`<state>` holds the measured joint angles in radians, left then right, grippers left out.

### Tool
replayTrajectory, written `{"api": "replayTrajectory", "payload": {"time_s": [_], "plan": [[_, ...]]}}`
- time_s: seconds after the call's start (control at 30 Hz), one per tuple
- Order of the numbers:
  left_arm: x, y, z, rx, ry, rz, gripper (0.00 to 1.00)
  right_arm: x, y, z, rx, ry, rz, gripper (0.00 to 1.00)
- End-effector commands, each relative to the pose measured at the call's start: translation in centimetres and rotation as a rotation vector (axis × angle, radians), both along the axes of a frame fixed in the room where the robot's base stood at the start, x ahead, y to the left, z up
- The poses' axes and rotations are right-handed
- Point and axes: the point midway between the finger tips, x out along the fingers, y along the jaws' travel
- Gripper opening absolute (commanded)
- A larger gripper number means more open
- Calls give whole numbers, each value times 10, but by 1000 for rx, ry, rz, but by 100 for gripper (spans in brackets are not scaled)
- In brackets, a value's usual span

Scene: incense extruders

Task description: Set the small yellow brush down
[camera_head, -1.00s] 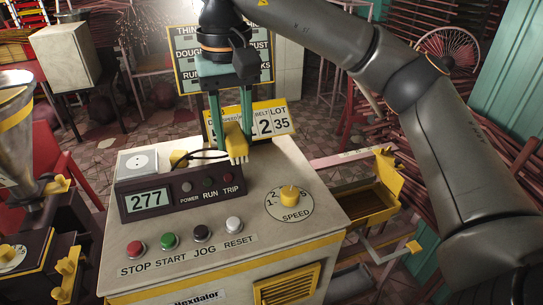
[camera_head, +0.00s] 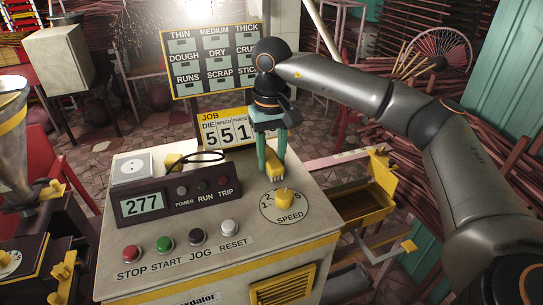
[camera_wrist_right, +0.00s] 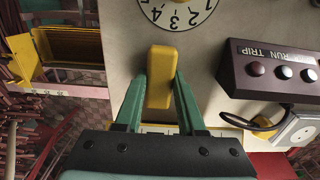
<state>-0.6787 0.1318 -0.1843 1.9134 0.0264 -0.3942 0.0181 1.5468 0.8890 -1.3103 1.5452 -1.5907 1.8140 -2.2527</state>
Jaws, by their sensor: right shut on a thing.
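The small yellow brush (camera_head: 274,168) is between the green fingers of my right gripper (camera_head: 271,158), which is shut on it. The brush points down over the back right of the white control cabinet's top (camera_head: 240,190), just behind the speed dial (camera_head: 285,206). I cannot tell whether its lower end touches the top. In the right wrist view the brush's yellow block (camera_wrist_right: 161,78) shows between the fingertips (camera_wrist_right: 160,92), with the dial just beyond it. My left gripper is not in view.
The dark display box (camera_head: 180,195) with its black cable (camera_head: 207,157) and white socket (camera_head: 131,168) stands left of the brush. Push buttons (camera_head: 197,236) line the front. The job card board (camera_head: 225,130) stands behind. A yellow tray (camera_head: 365,205) is at the right.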

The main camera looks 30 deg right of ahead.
Motion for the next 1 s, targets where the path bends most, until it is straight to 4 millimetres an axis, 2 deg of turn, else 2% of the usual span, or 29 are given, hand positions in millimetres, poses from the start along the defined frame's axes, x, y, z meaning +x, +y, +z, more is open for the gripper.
{"api": "replayTrajectory", "payload": {"time_s": [0.4,0.43,0.5,0.67,1.0], "plan": [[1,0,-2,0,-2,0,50,0,0,-7,0,-1,0,0],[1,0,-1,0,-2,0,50,0,0,-5,0,-1,0,42],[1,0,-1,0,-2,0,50,0,0,-5,0,-1,0,50],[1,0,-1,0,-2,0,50,0,0,-5,0,-1,0,68],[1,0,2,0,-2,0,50,0,1,1,1,-2,0,69]]}}
